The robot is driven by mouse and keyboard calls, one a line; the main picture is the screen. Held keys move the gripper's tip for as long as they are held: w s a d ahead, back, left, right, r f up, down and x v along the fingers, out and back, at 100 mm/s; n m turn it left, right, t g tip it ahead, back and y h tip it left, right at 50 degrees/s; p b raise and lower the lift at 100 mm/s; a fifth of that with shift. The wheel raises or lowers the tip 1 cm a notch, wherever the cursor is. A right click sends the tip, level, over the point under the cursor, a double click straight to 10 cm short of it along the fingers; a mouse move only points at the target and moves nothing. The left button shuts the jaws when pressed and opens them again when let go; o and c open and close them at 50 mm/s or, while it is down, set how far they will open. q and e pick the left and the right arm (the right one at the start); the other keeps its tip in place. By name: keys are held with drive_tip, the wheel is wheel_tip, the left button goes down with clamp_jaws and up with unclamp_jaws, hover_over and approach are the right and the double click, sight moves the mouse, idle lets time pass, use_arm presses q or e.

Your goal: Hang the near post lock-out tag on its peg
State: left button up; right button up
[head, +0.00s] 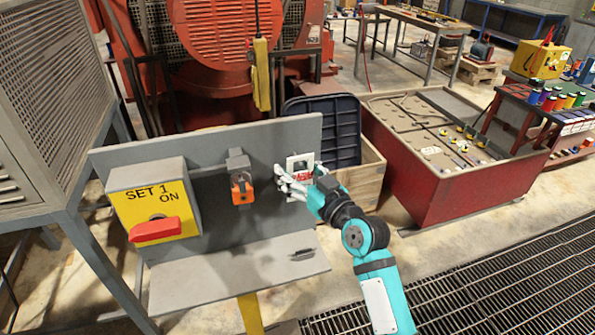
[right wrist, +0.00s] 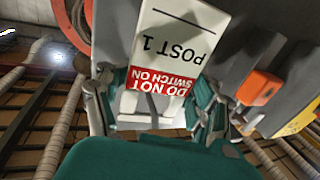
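The white lock-out tag (head: 301,163) with a red band is at the right part of the grey upright panel (head: 215,150). In the right wrist view the tag (right wrist: 178,45) appears upside down, reading "POST 1" and "DO NOT SWITCH ON". My right gripper (head: 288,184) is at the tag's lower left in the head view. In the right wrist view its fingers (right wrist: 155,95) stand apart, one on each side of the tag's lower part, with a gap on the left. I cannot make out the peg or whether the tag hangs on it. My left gripper is out of view.
Left of the tag, an orange padlock (head: 242,190) is on the panel, then a yellow "SET 1" switch box (head: 155,205) with a red handle. A grey shelf (head: 220,281) below holds a small dark piece (head: 303,254). A wooden crate (head: 369,176) stands behind right.

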drive_tip(key=o, duration=0.4)
drive_tip(key=v, duration=1.2)
drive_tip(key=s+d+f+m+g+h, duration=0.1)
drive_tip(key=s+d+f+g+h, duration=0.15)
drive_tip(key=s+f, duration=0.4)
drive_tip(key=s+d+f+m+g+h, duration=0.1)
drive_tip(key=s+d+f+g+h, duration=0.2)
drive_tip(key=f, duration=0.6)
drive_tip(key=s+d+f+m+g+h, duration=0.25)
drive_tip(key=s+d+f, duration=0.2)
drive_tip(key=s, duration=0.45)
drive_tip(key=s+d+f+m+g+h, duration=0.15)
drive_tip(key=s+d+f+g, duration=0.3)
drive_tip(key=s, duration=0.45)
wheel_tip(320, 180, down, 26)
drive_tip(key=n+b, duration=0.1)
drive_tip(key=b, duration=0.1)
drive_tip(key=shift+n+g+h, duration=0.25)
drive_tip(key=shift+n+g, duration=0.05)
drive_tip(key=shift+g, duration=0.45)
drive_tip(key=s+d+f, duration=0.1)
drive_tip(key=s+f, duration=0.5)
drive_tip(key=s+d+f, duration=0.1)
drive_tip(key=s+f, duration=0.4)
drive_tip(key=f, duration=0.1)
drive_tip(key=s+d+f+b, duration=0.1)
drive_tip(key=s+f, duration=0.5)
drive_tip(key=shift+s+f, duration=0.2)
drive_tip(key=shift+s, duration=0.15)
